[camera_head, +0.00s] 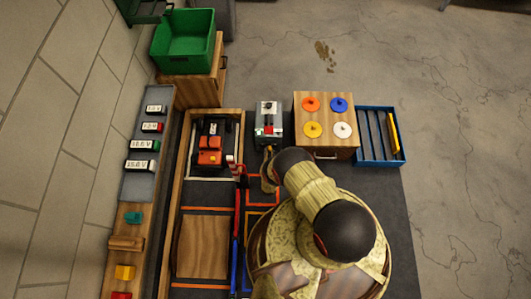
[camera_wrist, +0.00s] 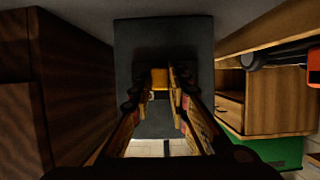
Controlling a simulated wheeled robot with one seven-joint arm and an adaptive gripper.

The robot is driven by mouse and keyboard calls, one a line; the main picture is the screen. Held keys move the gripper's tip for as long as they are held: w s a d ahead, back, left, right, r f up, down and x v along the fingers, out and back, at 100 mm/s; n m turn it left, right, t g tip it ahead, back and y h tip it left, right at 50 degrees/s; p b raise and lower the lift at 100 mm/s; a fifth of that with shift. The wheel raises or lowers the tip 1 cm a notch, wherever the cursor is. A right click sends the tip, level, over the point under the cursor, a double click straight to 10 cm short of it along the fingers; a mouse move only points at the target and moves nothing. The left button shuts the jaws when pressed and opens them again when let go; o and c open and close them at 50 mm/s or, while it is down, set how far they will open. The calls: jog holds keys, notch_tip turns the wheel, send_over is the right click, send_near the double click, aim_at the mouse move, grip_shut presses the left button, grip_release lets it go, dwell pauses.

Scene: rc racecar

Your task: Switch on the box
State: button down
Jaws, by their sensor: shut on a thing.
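The box (camera_head: 269,112) is a small grey box with red and dark parts on its top, at the upper middle of the head view. In the wrist view its dark grey body (camera_wrist: 160,40) stands straight ahead. My gripper (camera_head: 268,149) is at the box's near side. In the wrist view both fingers of my gripper (camera_wrist: 160,78) close on a small yellow-orange part (camera_wrist: 160,79) in front of the grey body. The fingers partly hide this part, and I cannot tell its full shape or whether the box is on.
A wooden box (camera_head: 325,98) with coloured discs stands close right of the grey box, beside a blue rack (camera_head: 361,148). A green bin (camera_head: 183,42) sits on a wooden cabinet (camera_head: 207,86) behind.

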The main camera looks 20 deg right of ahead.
jog(key=shift+s+d, duration=0.1)
jog(key=shift+d, duration=0.15)
jog(key=c, duration=1.7)
grip_release()
jog(key=shift+s+a+r, duration=0.15)
jog(key=shift+s+a, duration=0.05)
jog(key=shift+s, duration=0.1)
jog(key=v, duration=1.1)
jog(key=shift+s+d, duration=0.1)
jog(key=shift+s, duration=0.05)
